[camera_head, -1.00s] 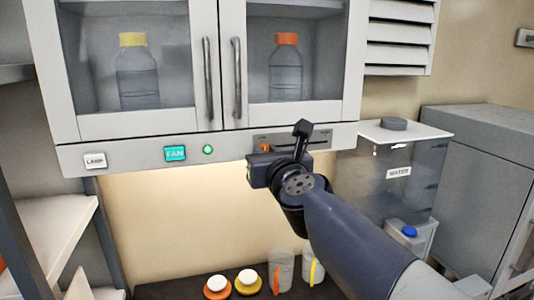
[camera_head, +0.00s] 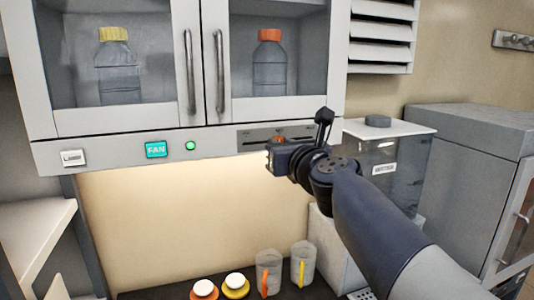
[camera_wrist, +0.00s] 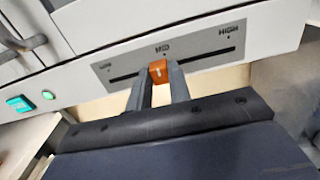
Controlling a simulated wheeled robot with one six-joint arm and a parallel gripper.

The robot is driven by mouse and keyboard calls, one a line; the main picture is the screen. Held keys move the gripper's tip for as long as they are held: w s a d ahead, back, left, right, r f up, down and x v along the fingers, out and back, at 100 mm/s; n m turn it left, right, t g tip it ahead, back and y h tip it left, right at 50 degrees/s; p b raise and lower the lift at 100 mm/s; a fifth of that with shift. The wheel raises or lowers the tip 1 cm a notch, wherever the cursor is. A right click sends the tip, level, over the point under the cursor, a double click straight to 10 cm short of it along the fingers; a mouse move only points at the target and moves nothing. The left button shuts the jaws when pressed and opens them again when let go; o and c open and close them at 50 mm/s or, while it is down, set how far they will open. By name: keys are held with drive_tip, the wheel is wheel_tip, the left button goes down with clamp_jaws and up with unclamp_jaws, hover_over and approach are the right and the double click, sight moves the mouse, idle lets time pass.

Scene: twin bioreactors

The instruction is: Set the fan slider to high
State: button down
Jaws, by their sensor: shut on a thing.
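The fan slider is an orange knob (camera_wrist: 158,71) on a dark slot in a grey plate (camera_wrist: 205,57) below the cabinet. In the wrist view the knob sits near the middle of the slot, just under the MID mark, with HIGH toward the right end. My gripper (camera_wrist: 159,82) is shut on the knob, one finger on each side. In the head view the gripper (camera_head: 274,157) is at the panel, partly hiding the plate, and the orange knob (camera_head: 278,140) shows just above it. The teal FAN button (camera_head: 156,150) is beside a lit green light (camera_head: 190,146).
A LAMP button (camera_head: 73,158) is at the panel's left end. Cabinet doors with handles (camera_head: 219,72) are above the panel. Jugs (camera_head: 268,272) and capped containers (camera_head: 235,286) stand on the dark counter below. A water tank (camera_head: 395,165) stands to the right.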

drive_tip(key=d, duration=0.2)
drive_tip(key=w+d+b, duration=0.1)
drive_tip(key=d, duration=0.2)
drive_tip(key=w+d, duration=0.1)
drive_tip(key=d, duration=0.2)
drive_tip(key=shift+w+d+b, duration=0.15)
drive_tip(key=shift+w+b, duration=0.05)
drive_tip(key=shift+b, duration=0.2)
drive_tip(key=c, duration=1.3)
unclamp_jaws()
drive_tip(key=shift+d, duration=0.15)
drive_tip(key=b, duration=0.2)
approach(311, 137)
drive_tip(key=v, duration=0.4)
drive_tip(key=shift+s+d+r, duration=0.1)
drive_tip(key=shift+s+d, duration=0.05)
drive_tip(key=shift+s, duration=0.2)
